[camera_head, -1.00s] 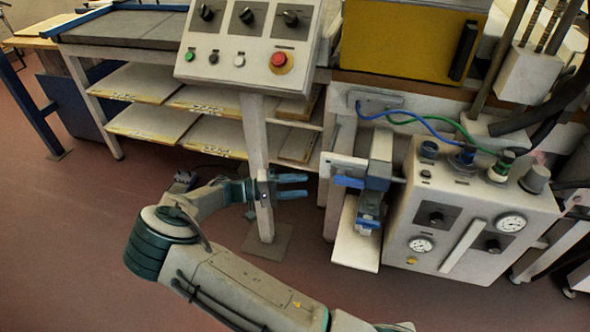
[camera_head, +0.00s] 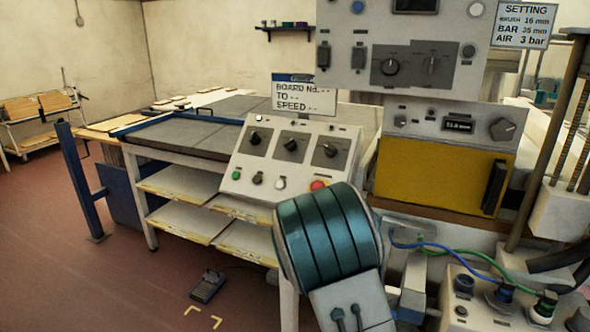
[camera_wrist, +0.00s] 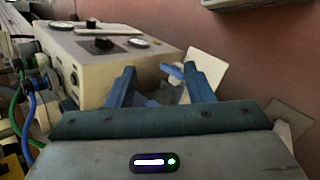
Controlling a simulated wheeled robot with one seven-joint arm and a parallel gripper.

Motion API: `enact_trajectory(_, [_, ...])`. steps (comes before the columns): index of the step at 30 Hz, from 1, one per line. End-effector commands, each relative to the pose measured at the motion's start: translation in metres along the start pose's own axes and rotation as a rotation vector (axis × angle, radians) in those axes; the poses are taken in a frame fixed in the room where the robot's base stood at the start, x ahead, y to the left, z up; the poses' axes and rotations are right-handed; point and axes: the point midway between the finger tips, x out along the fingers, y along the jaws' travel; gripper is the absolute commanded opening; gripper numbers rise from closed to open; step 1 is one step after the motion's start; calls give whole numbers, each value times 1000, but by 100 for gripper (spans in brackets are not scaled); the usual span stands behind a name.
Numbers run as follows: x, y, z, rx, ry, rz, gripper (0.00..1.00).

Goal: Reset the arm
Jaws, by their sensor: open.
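In the wrist view, my gripper (camera_wrist: 163,86) shows its two blue fingers apart, with nothing held between them. Beyond the fingers are a pale box with dials (camera_wrist: 105,58) and a small blue part beside a white plate (camera_wrist: 207,66). In the head view, my arm's banded teal joint stands in front of the control panel's lower right; the gripper itself is out of that view.
The sloped control panel (camera_head: 290,155) with knobs and a red button stands close behind my arm. A yellow panel (camera_head: 437,180) and the gauge box with blue and green hoses (camera_head: 470,300) are on the right. A foot pedal (camera_head: 207,286) lies on the floor. Open floor is at left.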

Motion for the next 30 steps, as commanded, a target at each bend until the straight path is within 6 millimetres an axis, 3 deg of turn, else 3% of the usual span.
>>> enact_trajectory(1, [-8, 11, 11, -3, 7, -63, 47])
enact_trajectory(15, [-65, 66, 103, -37, 206, -493, 47])
enact_trajectory(24, [-97, 96, 164, -18, 417, -628, 47])
enact_trajectory(30, [-106, 105, 192, -1, 529, -650, 47])
